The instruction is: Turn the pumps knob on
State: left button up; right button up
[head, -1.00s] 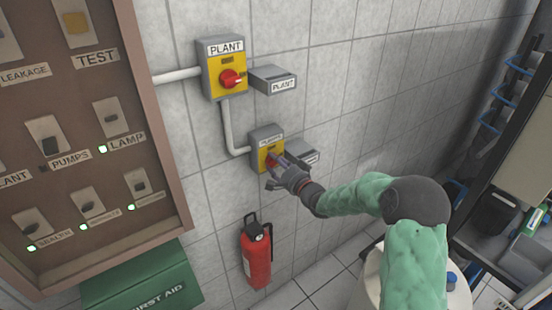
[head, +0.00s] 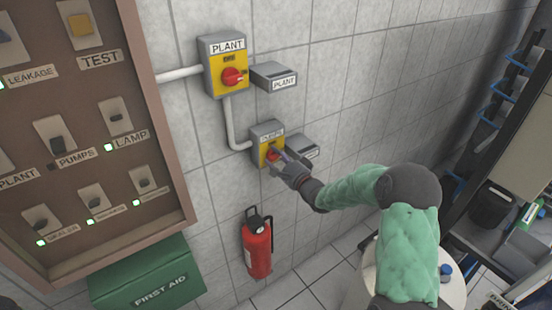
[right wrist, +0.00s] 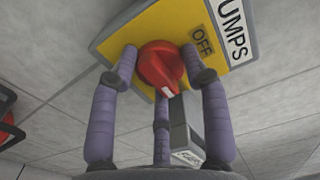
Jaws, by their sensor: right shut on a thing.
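The pumps switch is a grey box with a yellow plate (head: 260,149) on the tiled wall, below the plant switch. Its red knob (right wrist: 160,66) shows in the right wrist view, with its white mark at the lower edge. The word OFF (right wrist: 202,40) is on the plate to the upper right of the knob. My right gripper (head: 281,160) is at the knob, with its purple fingers (right wrist: 160,100) shut around it. In the head view the fingers hide part of the knob. My left gripper is not in view.
The plant switch (head: 223,70) with a red knob is above. A brown-framed panel (head: 165,140) of labelled switches is at left. A fire extinguisher (head: 257,248) hangs below, beside a green first aid box (head: 148,282). A rack stands at right.

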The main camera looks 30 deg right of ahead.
jog(key=shift+w+d+r, duration=0.1)
jog(key=shift+d+r, duration=0.35)
jog(key=o, duration=1.1)
jog(key=shift+f, duration=0.1)
jog(key=shift+o, duration=0.2)
jog(key=shift+d+f, duration=0.1)
jog(key=shift+f, duration=0.1)
jog(key=shift+a+f, duration=0.1)
jog(key=shift+a, duration=0.1)
jog(key=shift+s, duration=0.4)
jog(key=s+d, duration=0.1)
jog(key=s, duration=1)
jog(key=shift+s, duration=0.2)
